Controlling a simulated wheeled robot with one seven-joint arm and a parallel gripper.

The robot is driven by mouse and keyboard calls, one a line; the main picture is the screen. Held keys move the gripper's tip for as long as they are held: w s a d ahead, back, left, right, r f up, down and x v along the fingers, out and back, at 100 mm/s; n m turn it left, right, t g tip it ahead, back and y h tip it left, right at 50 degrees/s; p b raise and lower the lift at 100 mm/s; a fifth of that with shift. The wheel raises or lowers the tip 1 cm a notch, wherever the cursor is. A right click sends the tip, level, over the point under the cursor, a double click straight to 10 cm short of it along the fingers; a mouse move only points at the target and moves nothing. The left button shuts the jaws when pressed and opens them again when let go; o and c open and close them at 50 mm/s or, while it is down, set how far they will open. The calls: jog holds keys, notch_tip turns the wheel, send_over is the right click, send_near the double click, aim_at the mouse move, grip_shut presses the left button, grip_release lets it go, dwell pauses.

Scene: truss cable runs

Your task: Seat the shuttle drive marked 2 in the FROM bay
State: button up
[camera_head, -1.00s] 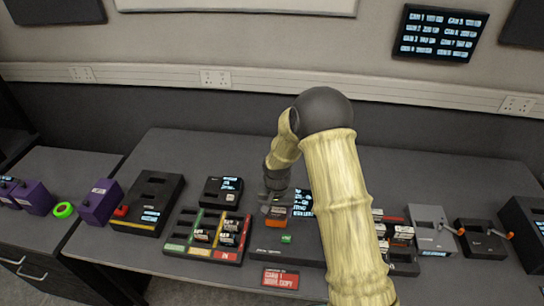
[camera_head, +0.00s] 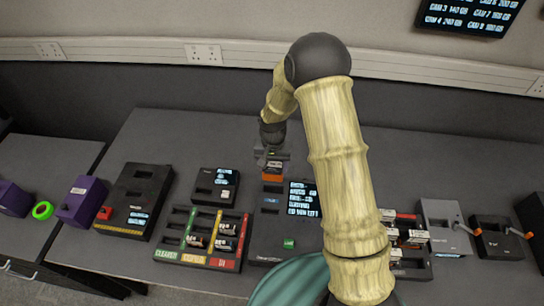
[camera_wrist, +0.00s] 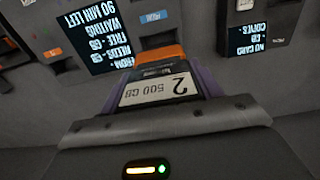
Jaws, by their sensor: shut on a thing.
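My gripper (camera_head: 270,158) is shut on the shuttle drive marked 2. In the wrist view the drive (camera_wrist: 158,88) shows a white "2, 500 GB" label and an orange end, held between purple-edged jaws. In the head view it is above the back of the dock (camera_head: 268,232), left of the dock's screen (camera_head: 303,198). The wrist view shows the screen (camera_wrist: 92,42) upside down, a slot with a blue tag (camera_wrist: 155,17) just past the drive's orange end, and a slot with an orange tag (camera_wrist: 52,52). The tags are too small to read surely. The drive looks clear of both slots.
A tray with green, yellow and red lanes (camera_head: 210,262) holds several cards left of the dock. A small reader (camera_head: 215,187) stands behind it. A black unit (camera_head: 133,203) is further left. My arm hides the dock's right side.

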aim_at(273, 176)
jog(key=shift+s+r, duration=0.1)
dwell(0.3)
notch_tip(273, 176, down, 2)
jog(key=shift+b, duration=0.7)
jog(key=shift+d+f+b, duration=0.1)
jog(key=shift+f+b, duration=0.45)
jog(key=shift+f, duration=0.3)
jog(key=shift+f+b, duration=0.55)
jog(key=shift+f, duration=0.2)
jog(key=shift+f+b, duration=0.3)
jog(key=shift+f, duration=0.25)
jog(key=shift+f+b, duration=1.6)
jog(key=shift+f, duration=0.55)
dwell(0.9)
